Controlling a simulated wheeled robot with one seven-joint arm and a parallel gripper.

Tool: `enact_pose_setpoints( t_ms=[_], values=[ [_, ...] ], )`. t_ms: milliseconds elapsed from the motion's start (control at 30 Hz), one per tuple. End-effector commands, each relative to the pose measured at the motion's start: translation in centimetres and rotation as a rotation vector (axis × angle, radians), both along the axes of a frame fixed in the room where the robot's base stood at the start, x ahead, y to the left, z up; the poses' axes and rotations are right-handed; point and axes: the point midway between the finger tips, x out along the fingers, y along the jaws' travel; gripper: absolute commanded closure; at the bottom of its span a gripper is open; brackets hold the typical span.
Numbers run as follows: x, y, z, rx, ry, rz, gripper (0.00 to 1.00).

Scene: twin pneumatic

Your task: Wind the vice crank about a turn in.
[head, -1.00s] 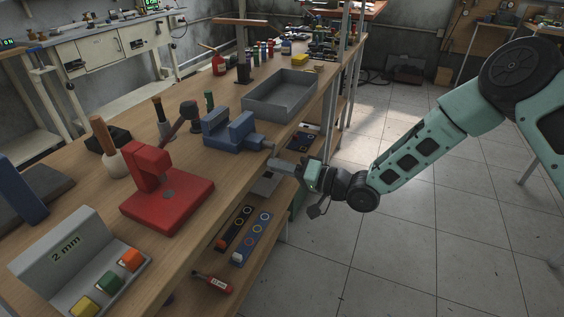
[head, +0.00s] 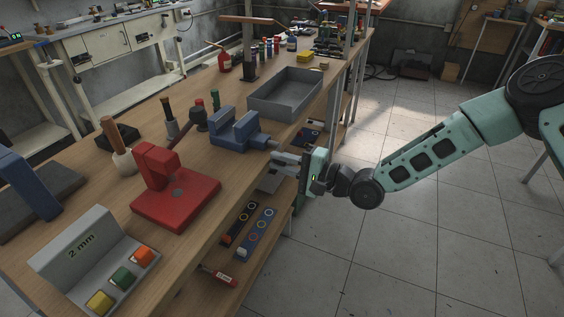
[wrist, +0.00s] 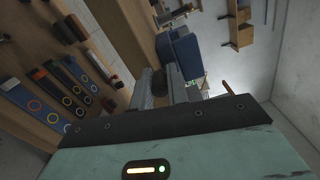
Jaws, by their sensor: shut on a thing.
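The blue vice (head: 232,132) stands on the wooden bench near its right edge. Its grey screw end (head: 262,140) points toward my arm. My gripper (head: 276,158) is at the crank end of the vice, just off the bench edge. In the wrist view the blue vice (wrist: 184,52) lies just beyond my fingers (wrist: 160,78). A dark rounded piece of the crank (wrist: 158,83) shows between the fingers, which are shut on it. Most of the crank is hidden by the fingers, so its exact angle cannot be told.
A grey open tray (head: 286,94) stands behind the vice. A red stand (head: 176,196) is in front of it on the bench. The shelf below holds a blue strip with rings (head: 257,232) and a red tool (head: 219,275). The floor (head: 400,260) to the right is clear.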

Motion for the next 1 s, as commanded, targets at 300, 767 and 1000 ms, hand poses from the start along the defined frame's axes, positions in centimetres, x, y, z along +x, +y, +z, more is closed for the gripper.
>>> enact_pose_setpoints(
  t_ms=[300,767,1000],
  values=[
    [0.12,-0.22,-0.01,0.011,0.044,-0.005,1.00],
    [0.07,-0.18,-0.01,0.011,0.044,-0.003,0.63],
    [-0.01,-0.06,0.09,0.013,0.042,-0.002,0.63]
  ],
)
